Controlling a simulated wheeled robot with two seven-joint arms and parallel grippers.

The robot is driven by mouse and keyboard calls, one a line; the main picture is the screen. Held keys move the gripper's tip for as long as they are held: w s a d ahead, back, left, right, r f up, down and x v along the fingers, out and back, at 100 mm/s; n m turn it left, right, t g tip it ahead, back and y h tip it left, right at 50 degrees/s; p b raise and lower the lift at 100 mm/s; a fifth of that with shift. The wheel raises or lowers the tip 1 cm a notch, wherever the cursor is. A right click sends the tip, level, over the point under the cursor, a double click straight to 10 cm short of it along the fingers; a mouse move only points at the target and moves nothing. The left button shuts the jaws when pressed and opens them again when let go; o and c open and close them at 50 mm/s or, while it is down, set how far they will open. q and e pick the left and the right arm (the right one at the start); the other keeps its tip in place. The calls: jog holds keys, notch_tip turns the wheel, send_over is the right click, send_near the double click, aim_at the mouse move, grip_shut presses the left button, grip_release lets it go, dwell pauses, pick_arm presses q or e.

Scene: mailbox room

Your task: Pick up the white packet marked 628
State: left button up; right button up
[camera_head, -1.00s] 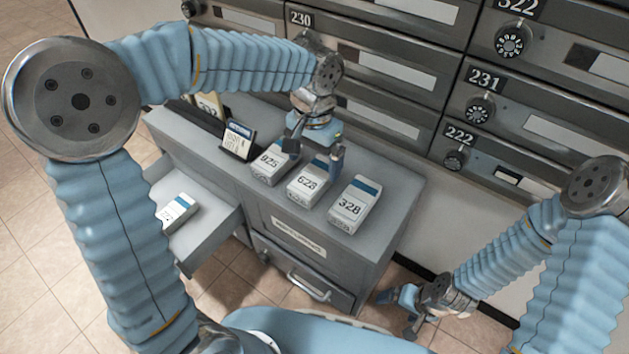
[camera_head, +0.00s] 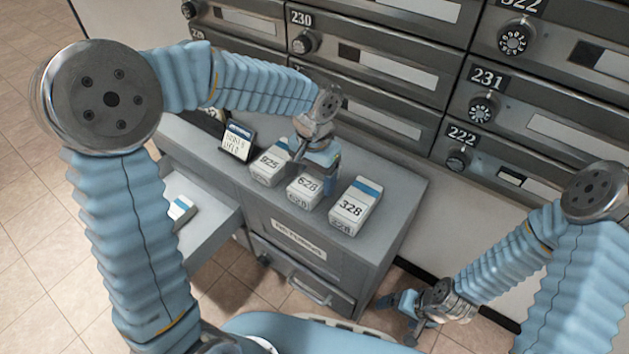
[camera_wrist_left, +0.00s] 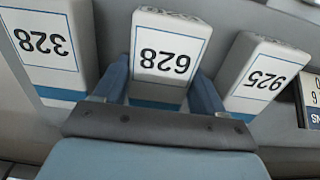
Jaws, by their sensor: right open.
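The white packet marked 628 (camera_head: 304,189) stands on the grey cabinet top between two similar packets. It has a blue band at its far end. My left gripper (camera_head: 315,166) is down over that far end. In the left wrist view, its blue fingers (camera_wrist_left: 160,82) lie on either side of packet 628 (camera_wrist_left: 168,52), close to its sides. Whether they press on it, I cannot tell. The gripper hides part of the packet's far end in the head view. My right gripper (camera_head: 405,308) is open and empty, low to the right of the cabinet.
Packet 925 (camera_head: 269,165) stands close on the left and packet 328 (camera_head: 351,208) on the right, with a gap. A small dark-framed card (camera_head: 237,142) stands further left. An open drawer (camera_head: 207,222) holds another packet. Numbered mailboxes (camera_head: 375,72) line the wall behind.

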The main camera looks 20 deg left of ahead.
pick_arm(q)
jog(key=c, duration=0.3)
